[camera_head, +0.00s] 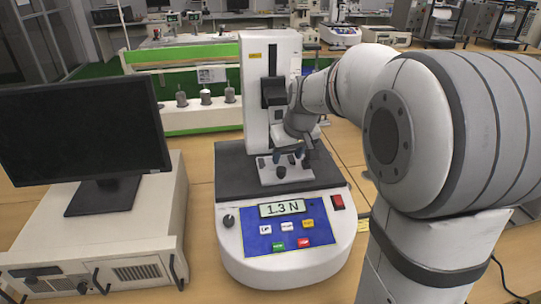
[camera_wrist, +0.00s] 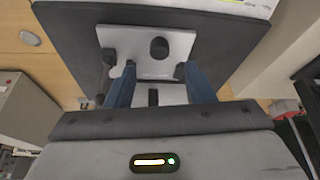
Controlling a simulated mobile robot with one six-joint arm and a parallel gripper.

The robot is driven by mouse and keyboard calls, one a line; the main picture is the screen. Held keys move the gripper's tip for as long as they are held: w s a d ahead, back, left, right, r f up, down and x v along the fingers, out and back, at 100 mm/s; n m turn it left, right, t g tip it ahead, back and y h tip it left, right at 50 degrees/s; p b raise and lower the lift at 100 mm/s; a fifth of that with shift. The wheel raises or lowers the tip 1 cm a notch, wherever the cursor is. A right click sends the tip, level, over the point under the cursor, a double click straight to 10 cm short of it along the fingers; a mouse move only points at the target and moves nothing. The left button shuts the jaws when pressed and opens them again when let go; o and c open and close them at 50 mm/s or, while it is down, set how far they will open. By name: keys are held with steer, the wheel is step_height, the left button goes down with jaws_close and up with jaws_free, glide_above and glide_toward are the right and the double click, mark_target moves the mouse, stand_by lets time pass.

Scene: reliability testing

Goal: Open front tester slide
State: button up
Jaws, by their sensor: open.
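The tester (camera_head: 268,100) is a white column on a white base with a dark mat, a display reading 1.3 N and several coloured buttons. A light metal fixture (camera_head: 270,176), probably the front slide, sits on the mat below the column. It has small dark knobs. In the wrist view, the metal plate (camera_wrist: 180,40) shows a round dark knob (camera_wrist: 159,48) just beyond my fingertips. My gripper (camera_wrist: 156,72) is open, its blue fingers spread over the fixture's near edge. I cannot tell if they touch it. My gripper (camera_head: 290,155) partly hides the fixture in the head view.
A black monitor (camera_head: 80,130) stands on a beige instrument box (camera_head: 100,225) to the left. A green and white rack (camera_head: 185,85) with several grey weights is behind. Wooden tabletop (camera_head: 202,215) shows between the box and the tester.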

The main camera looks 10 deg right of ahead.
mark_target(282, 169)
steer(key=x, duration=0.8)
steer(key=shift+w+p, duration=0.3)
jaws_close()
